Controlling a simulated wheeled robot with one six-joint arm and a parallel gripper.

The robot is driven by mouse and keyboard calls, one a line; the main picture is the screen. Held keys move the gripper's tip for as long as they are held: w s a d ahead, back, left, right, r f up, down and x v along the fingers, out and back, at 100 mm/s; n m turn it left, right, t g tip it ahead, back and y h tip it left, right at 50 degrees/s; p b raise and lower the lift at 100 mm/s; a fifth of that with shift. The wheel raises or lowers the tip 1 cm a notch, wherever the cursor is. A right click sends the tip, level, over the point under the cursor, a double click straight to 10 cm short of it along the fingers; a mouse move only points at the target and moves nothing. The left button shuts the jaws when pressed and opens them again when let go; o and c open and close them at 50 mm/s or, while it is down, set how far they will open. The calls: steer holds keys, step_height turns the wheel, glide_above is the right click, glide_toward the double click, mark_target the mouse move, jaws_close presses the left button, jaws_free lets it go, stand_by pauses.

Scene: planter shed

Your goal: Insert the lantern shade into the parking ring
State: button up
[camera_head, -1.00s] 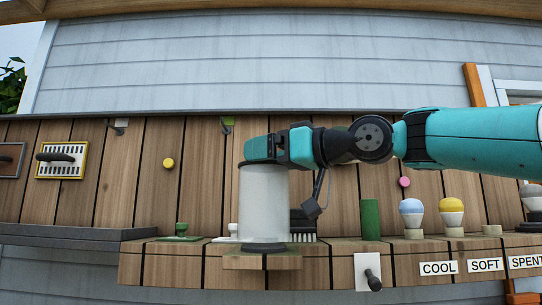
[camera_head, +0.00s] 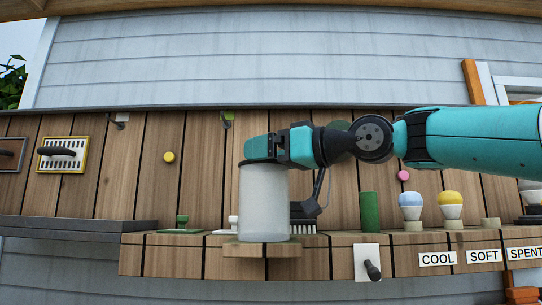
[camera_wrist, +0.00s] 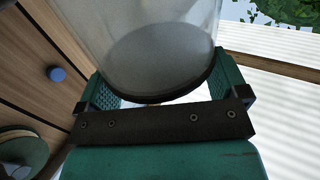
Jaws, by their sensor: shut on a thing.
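The lantern shade (camera_head: 263,202) is a frosted, pale, upright cylinder in the head view. My gripper (camera_head: 264,162) is above it and shut on its upper end. In the wrist view the shade (camera_wrist: 150,55) sits between the two green finger pads of my gripper (camera_wrist: 166,82), with a dark rim at its near end. The shade's lower edge is at the top of a projecting wooden block (camera_head: 245,250) on the shelf front. I cannot tell whether it touches. No parking ring shows clearly; the shade may hide it.
A green cylinder (camera_head: 369,212), a blue-topped bulb (camera_head: 410,200) and a yellow-topped bulb (camera_head: 450,198) stand to the right. A brush (camera_head: 303,226) is close behind the shade. A dark-handled lever on a white plate (camera_head: 367,263) is on the shelf front. A dark ledge (camera_head: 80,224) is at left.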

steer(key=shift+f, duration=0.15)
steer(key=o, duration=1)
steer(key=b+v, duration=0.5)
steer(key=v, duration=1.2)
steer(key=a+f+m+g+h, duration=0.1)
steer(key=a+f+m+h, duration=0.15)
steer(key=f, duration=0.85)
steer(key=a+f+m+g+h, duration=0.2)
steer(key=f+h, duration=0.1)
steer(key=f, duration=0.8)
steer(key=s+d+f+g+h, duration=0.1)
steer(key=s+f+g, duration=0.1)
steer(key=s+f, duration=0.4)
steer(key=s+d+f+g+h, duration=0.1)
steer(key=s+f+g+h, duration=0.1)
steer(key=s+f, duration=0.4)
steer(key=s+d+f+g+h, duration=0.2)
steer(key=s+f, duration=0.4)
steer(key=f, duration=0.5)
steer(key=shift+s+f+g+h, duration=0.15)
steer(key=shift+f+g+h, duration=0.1)
steer(key=shift+f+g, duration=0.1)
